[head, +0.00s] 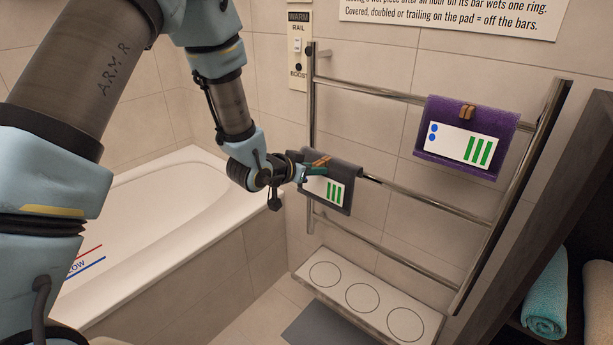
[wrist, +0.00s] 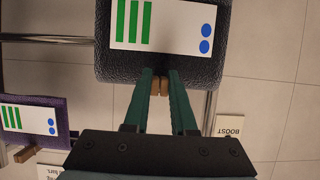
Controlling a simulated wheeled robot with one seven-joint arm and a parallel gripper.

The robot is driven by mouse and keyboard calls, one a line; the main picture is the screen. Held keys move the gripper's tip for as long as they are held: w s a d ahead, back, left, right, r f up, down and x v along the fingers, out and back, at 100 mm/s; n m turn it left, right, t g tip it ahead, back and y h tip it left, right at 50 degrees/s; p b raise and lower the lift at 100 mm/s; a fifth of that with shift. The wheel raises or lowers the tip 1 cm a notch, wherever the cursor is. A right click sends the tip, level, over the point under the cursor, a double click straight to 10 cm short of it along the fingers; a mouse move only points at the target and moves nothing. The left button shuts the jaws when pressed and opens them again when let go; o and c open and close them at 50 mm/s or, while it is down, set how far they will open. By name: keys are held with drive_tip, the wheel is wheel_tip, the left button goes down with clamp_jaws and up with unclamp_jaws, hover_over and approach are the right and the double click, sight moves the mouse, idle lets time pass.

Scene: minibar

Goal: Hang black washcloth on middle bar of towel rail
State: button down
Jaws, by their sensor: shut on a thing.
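The black washcloth (head: 347,172) hangs at the left end of the middle bar (head: 430,201) of the towel rail and appears draped over it. Its white label with green stripes faces out. In the wrist view, the washcloth (wrist: 108,66) is at the top, its label also showing blue dots. My gripper (head: 313,170) is at its upper edge, fingers shut on its small brown tab (wrist: 164,87). The side of the cloth towards the wall is hidden.
A purple washcloth (head: 483,112) hangs on the top bar (head: 375,92), at right. The bottom bar (head: 385,253) is bare. Below is a white pad (head: 335,274) with three rings. A bathtub (head: 180,185) stands left; a dark shelf (head: 545,245) with rolled towels stands right.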

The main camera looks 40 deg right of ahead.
sight(336, 156)
drive_tip(key=d, duration=0.3)
drive_tip(key=w+d+b, duration=0.1)
drive_tip(key=d, duration=0.2)
drive_tip(key=w+d, duration=0.1)
drive_tip(key=d, duration=0.2)
drive_tip(key=shift+w+f+b, duration=0.2)
drive_tip(key=shift+f+b, duration=0.05)
drive_tip(key=shift+b, duration=0.15)
drive_tip(key=shift+f+b, duration=2.15)
drive_tip(key=shift+f, duration=0.45)
drive_tip(key=c, duration=0.7)
unclamp_jaws()
drive_tip(key=shift+o, duration=0.2)
drive_tip(key=shift+a, duration=0.1)
drive_tip(key=b+v, duration=0.2)
drive_tip(key=v, duration=0.8)
drive_tip(key=shift+s+a+r, duration=0.15)
drive_tip(key=shift+a+r, duration=0.05)
drive_tip(key=shift+a, duration=0.1)
